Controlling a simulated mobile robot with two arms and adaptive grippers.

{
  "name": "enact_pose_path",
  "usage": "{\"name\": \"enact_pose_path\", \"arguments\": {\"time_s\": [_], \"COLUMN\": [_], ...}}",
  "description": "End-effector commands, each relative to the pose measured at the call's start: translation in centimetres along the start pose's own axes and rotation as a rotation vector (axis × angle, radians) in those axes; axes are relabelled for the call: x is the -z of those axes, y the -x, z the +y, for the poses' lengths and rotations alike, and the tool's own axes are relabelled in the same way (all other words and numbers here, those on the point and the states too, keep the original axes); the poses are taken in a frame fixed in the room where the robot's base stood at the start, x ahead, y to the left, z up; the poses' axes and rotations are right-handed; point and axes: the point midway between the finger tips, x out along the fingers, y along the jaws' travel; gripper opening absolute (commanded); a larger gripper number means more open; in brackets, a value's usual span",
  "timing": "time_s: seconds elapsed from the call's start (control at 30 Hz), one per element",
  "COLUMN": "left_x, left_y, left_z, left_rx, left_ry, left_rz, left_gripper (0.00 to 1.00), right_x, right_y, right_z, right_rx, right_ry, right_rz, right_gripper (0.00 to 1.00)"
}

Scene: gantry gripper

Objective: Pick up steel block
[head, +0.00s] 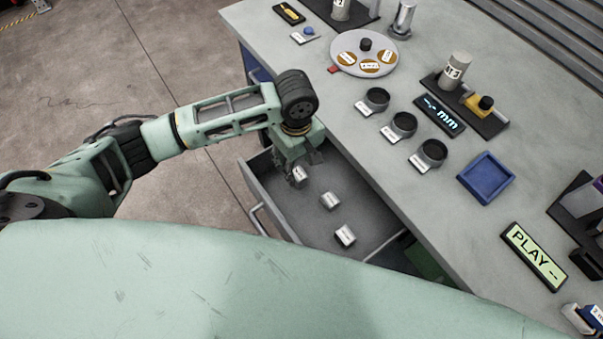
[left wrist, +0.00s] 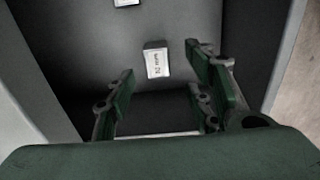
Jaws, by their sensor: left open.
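Three small light-grey blocks with white labels lie apart in the open drawer (head: 268,197). The block nearest my left gripper (head: 300,163) is at the upper left (head: 299,175); the others are a middle block (head: 330,201) and a lower block (head: 345,235). The labels are too small to read, so I cannot tell which is steel. My left gripper points down into the drawer, open and empty. In the left wrist view a labelled block (left wrist: 157,62) lies ahead between the finger lines, apart from both fingers. Another block (left wrist: 126,2) is cut off at the top edge.
The drawer's walls stand close around my left gripper. The floor at left is clear.

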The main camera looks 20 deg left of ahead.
Motion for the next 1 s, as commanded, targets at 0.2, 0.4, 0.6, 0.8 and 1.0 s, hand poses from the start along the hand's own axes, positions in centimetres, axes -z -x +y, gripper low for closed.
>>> {"name": "enact_pose_path", "arguments": {"time_s": [0.2,0.4,0.6,0.8,1.0], "left_x": [0.0,0.1,0.1,0.1,0.1], "left_y": [-2.4,-5.2,-7.4,-7.6,-7.6], "left_z": [0.0,0.5,0.5,0.5,0.5], "left_rx": [0.002,0.003,0.001,0.000,0.000], "left_ry": [0.000,0.000,-0.002,-0.002,-0.002], "left_rz": [0.001,0.001,0.001,0.001,0.001], "left_gripper": [0.48,0.48,0.48,0.48,0.36], "right_x": [0.6,0.7,0.9,1.1,1.1], "right_y": [-0.3,-0.4,-0.6,-0.6,-0.6], "right_z": [0.0,-0.1,-0.2,-0.4,-0.3], "right_rx": [0.000,0.001,0.003,0.004,0.004], "right_ry": [0.001,0.002,0.002,0.001,0.001], "right_rz": [0.009,0.013,0.015,0.018,0.018], "right_gripper": [0.40,0.40,0.40,0.40,0.40]}}
